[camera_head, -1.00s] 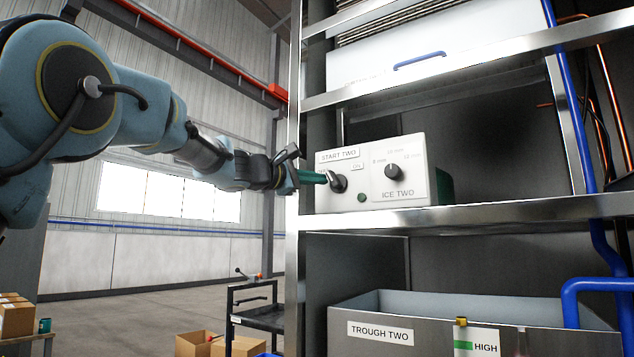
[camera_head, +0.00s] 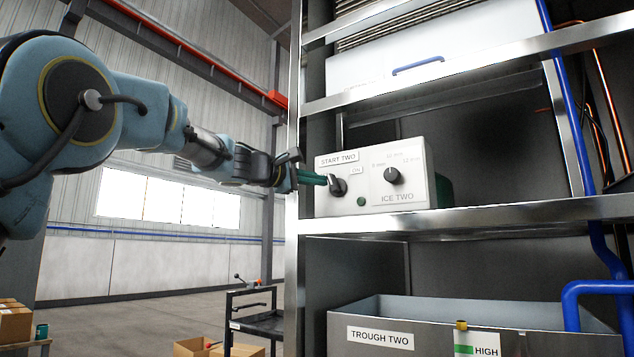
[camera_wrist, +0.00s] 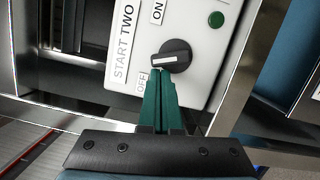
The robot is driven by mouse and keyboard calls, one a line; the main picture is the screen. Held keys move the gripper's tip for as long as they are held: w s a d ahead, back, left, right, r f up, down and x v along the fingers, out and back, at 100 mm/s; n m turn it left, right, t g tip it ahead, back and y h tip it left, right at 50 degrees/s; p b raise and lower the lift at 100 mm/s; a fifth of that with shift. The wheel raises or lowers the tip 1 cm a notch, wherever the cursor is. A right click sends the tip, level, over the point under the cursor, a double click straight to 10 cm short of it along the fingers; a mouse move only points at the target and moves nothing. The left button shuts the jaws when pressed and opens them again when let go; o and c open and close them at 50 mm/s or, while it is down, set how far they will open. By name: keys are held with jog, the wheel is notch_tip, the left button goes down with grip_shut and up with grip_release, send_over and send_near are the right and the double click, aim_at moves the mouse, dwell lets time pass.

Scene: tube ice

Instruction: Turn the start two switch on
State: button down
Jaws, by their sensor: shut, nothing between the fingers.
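The start two switch (camera_head: 338,186) is a black rotary knob on the left of a white control box (camera_head: 410,180). The wrist view shows the knob (camera_wrist: 172,56) close up. Its white line lies between the OFF label (camera_wrist: 143,83) and the ON label (camera_wrist: 158,12), roughly toward the START TWO label (camera_wrist: 124,45). My gripper (camera_head: 326,179) has its green fingers shut, with nothing between them. In the wrist view the fingertips (camera_wrist: 160,74) are against or very near the knob's OFF side; exact contact is hard to tell.
A dark green indicator (camera_head: 362,201) sits right of the knob, and an ICE TWO dial (camera_head: 392,175) beyond it. The box stands on a metal shelf (camera_head: 470,218). A rack post (camera_head: 292,200) is close to my gripper. Trough two (camera_head: 350,322) is below.

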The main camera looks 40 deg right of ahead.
jog(key=shift+s+d+r+m+y+b, duration=0.1)
jog(key=shift+s+r+m+y, duration=0.15)
jog(key=shift+m, duration=0.7)
jog(key=shift+s+r+m+y+b, duration=0.1)
jog(key=shift+s+r+m+y, duration=0.1)
jog(key=shift+m, duration=0.8)
jog(key=shift+s+d+r+m+y+b, duration=0.15)
jog(key=shift+r+m+y, duration=0.1)
jog(key=shift+m, duration=0.7)
jog(key=shift+a, duration=0.1)
dwell(0.4)
